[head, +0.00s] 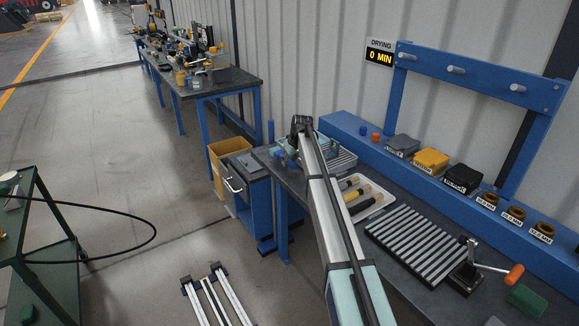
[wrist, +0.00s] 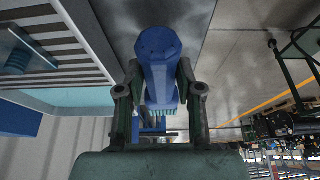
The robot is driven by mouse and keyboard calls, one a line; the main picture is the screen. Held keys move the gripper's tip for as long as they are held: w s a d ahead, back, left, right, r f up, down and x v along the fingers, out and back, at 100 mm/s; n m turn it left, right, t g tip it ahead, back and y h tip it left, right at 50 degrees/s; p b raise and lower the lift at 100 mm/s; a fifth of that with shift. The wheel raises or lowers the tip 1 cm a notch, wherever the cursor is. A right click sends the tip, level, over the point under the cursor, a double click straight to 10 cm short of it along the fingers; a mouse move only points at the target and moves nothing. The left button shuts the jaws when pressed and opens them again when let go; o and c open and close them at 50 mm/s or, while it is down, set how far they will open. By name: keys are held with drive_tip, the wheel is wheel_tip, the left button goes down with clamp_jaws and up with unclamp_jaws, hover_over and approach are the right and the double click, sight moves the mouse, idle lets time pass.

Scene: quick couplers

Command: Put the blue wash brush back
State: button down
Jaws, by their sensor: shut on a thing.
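In the wrist view my gripper (wrist: 158,82) is shut on a thick blue piece with a faceted end, which I take to be the blue wash brush (wrist: 158,50). More blue parts show below it between the fingers, too dark to make out. In the head view my gripper (head: 300,124) is at the far end of my arm, above the left end of the near bench, close to a pale tray (head: 345,160). My arm hides much of that area, and I cannot clearly make out the held brush there.
On the near bench are a white tray (head: 386,201) with yellow-and-black tools, a slatted rack (head: 425,240) and a clamp with an orange handle (head: 514,275). A blue shelf (head: 440,172) with labelled blocks runs behind. A blue cart (head: 233,185) and yellow bin (head: 217,151) stand left.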

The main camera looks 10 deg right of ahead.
drive_tip(key=shift+f+p, duration=0.35)
drive_tip(key=shift+f, duration=1.25)
drive_tip(key=c, duration=0.7)
unclamp_jaws()
drive_tip(key=shift+c, duration=0.2)
